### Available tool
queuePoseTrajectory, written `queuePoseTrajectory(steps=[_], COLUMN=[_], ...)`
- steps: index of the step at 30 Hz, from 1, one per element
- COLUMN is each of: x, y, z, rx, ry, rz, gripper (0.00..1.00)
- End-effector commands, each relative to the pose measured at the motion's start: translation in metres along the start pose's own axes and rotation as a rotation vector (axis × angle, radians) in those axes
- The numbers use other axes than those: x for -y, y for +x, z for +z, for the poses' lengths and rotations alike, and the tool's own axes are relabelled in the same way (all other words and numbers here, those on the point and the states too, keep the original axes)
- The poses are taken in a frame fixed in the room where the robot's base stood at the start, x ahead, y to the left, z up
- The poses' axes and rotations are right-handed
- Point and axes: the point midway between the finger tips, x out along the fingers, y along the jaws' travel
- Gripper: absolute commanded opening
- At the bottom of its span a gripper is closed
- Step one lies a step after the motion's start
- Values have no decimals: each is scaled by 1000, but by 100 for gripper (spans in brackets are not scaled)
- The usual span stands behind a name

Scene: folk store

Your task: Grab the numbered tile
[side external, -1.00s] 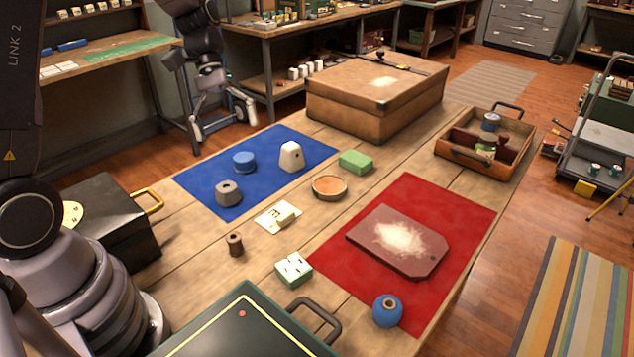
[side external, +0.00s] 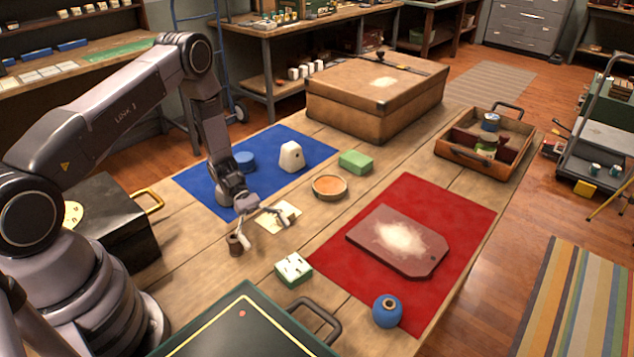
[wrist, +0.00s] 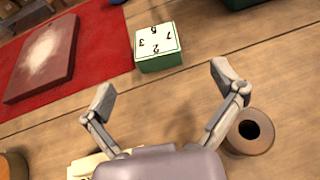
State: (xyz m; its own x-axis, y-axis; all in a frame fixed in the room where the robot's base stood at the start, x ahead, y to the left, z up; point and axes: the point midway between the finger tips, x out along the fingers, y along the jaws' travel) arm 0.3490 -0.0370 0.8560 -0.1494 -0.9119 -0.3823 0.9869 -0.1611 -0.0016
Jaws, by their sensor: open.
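The numbered tile (side external: 293,270) is a small green block with a white top, lying on the bare wood beside the red mat. In the wrist view the tile (wrist: 157,47) shows dark digits on its top and sits beyond my fingertips, clear of them. My gripper (side external: 263,230) is open and empty, low over the table behind the tile. In the wrist view its fingers (wrist: 165,88) are spread wide with bare wood between them.
A brown spool (wrist: 250,130) is close beside one finger. A pale card (wrist: 80,168) is partly hidden by my gripper. The red mat (side external: 440,205) holds a dusty board (side external: 420,262) and a blue round jar (side external: 387,311). A green case (side external: 245,320) stands at the front.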

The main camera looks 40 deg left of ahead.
Motion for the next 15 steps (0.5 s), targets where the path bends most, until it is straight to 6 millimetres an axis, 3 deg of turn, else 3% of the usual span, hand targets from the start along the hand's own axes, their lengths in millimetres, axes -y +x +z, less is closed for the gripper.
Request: queuePoseTrajectory(steps=[15], x=[-4], y=[63], z=[-1], rx=[1], ry=[1], rz=[-4], gripper=[94])
